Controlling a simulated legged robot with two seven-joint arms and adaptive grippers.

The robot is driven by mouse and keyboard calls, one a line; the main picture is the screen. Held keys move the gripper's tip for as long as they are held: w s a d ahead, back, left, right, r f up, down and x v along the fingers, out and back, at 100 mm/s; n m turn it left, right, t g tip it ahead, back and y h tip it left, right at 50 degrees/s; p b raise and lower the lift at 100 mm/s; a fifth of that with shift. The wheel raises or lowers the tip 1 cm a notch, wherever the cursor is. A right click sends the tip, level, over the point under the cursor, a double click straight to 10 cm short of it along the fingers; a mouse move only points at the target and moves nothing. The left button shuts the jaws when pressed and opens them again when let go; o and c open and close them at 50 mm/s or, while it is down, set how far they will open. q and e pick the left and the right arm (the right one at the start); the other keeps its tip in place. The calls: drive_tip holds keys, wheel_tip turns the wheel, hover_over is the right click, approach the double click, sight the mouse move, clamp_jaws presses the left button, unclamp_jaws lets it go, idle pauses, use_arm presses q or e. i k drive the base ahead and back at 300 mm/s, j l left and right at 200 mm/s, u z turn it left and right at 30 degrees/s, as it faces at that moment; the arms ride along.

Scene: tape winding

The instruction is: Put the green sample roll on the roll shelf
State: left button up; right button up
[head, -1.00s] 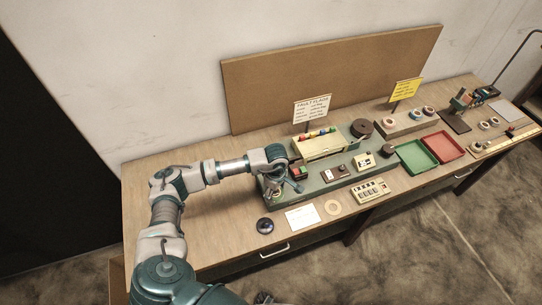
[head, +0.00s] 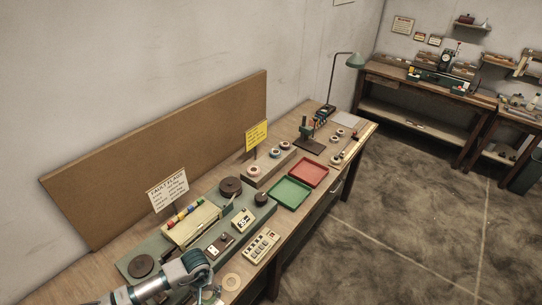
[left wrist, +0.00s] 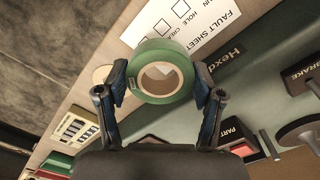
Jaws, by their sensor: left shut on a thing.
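The green sample roll (left wrist: 143,84) is a green tape ring with a pale core, seen in the left wrist view. My left gripper (left wrist: 160,82) is shut on it, one finger on each side, and holds it above the bench. In the head view my left gripper (head: 207,292) is at the bottom left, and I cannot make out the roll there. A wooden block (head: 258,182) with several small rolls stands in front of a yellow sign; I cannot tell whether it is the roll shelf. My right gripper is not in view.
A green tray (head: 289,193) and a red tray (head: 309,173) lie right of the block. A green machine base (head: 215,208) with dark discs and a cream keypad box (head: 261,245) crowd the near bench. A lamp (head: 354,61) stands at the far end. Another workbench (head: 418,108) is beyond.

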sight(265, 164)
drive_tip(key=i+l, duration=0.25)
drive_tip(key=l, duration=0.15)
drive_tip(key=i+l, duration=0.3)
drive_tip(key=i+l+u, duration=0.1)
drive_tip(key=i+l, duration=0.15)
drive_tip(key=l, duration=0.2)
drive_tip(key=i+l, duration=0.25)
drive_tip(key=l, duration=0.15)
drive_tip(key=i+l, duration=0.25)
drive_tip(key=l, duration=0.15)
drive_tip(key=u, duration=0.05)
